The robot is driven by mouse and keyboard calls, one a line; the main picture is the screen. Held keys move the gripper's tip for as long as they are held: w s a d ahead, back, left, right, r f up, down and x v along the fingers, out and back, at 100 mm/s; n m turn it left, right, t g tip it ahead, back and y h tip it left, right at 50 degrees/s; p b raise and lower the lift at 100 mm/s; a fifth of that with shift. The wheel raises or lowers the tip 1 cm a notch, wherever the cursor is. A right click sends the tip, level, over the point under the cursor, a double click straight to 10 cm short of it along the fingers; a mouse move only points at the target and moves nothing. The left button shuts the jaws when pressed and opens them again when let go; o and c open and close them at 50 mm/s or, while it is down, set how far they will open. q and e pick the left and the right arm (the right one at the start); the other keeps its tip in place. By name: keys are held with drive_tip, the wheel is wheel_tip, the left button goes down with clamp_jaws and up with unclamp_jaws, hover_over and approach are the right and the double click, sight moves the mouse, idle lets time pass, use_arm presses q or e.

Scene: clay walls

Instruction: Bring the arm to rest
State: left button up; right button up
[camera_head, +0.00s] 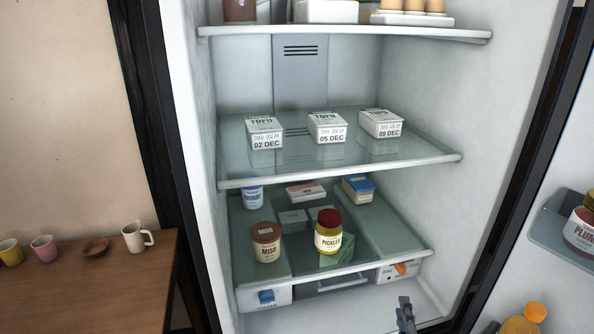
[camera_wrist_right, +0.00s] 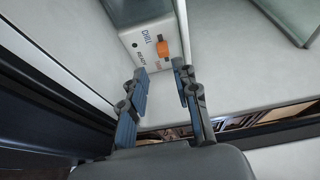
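My right gripper (camera_head: 405,315) shows at the bottom of the head view, low in front of the fridge opening. In the right wrist view my right gripper (camera_wrist_right: 160,92) has its two fingers apart with nothing between them. Beyond its fingertips is a drawer front with an orange slider (camera_wrist_right: 162,49); the gripper is apart from it. The same orange slider (camera_head: 402,268) shows in the head view at the lower right of the fridge. My left gripper is not in view.
Three tofu packs (camera_head: 327,127) stand on the middle glass shelf (camera_head: 290,172). A miso jar (camera_head: 266,242) and a pickle jar (camera_head: 328,231) stand on the shelf below. The open door with jars (camera_head: 582,228) is at right. Cups (camera_head: 137,237) stand on a wooden table (camera_head: 90,290) at left.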

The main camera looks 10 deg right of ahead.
drive_tip(key=s+a+f+n+g+y, duration=0.1)
drive_tip(key=a+n+y, duration=0.1)
drive_tip(key=a+n, duration=0.2)
drive_tip(key=s+a+f+n+g+y, duration=0.1)
drive_tip(key=s+a+n+g+y, duration=0.1)
drive_tip(key=a+n+y, duration=0.1)
drive_tip(key=s+a+f+n+g+y, duration=0.1)
drive_tip(key=s+a+n+y, duration=0.1)
drive_tip(key=a+n, duration=0.3)
drive_tip(key=shift+a+n+g+y, duration=0.15)
drive_tip(key=shift+n+g+y, duration=0.15)
drive_tip(key=shift+n+y, duration=0.4)
drive_tip(key=s+d+f+n+g+h, duration=0.1)
drive_tip(key=s+f+n+g+h, duration=0.25)
drive_tip(key=s+n+g, duration=1.05)
drive_tip(key=s+f+m+t, duration=0.2)
drive_tip(key=s+f, duration=0.1)
drive_tip(key=f, duration=1)
drive_tip(key=s+f+m+t, duration=0.2)
drive_tip(key=s+f, duration=0.1)
drive_tip(key=f, duration=0.9)
drive_tip(key=s+d+f+g+p, duration=0.1)
drive_tip(key=s+d+f, duration=0.2)
drive_tip(key=s+f, duration=1.3)
drive_tip(key=shift+s+f+g, duration=0.3)
drive_tip(key=shift+s+f, duration=0.05)
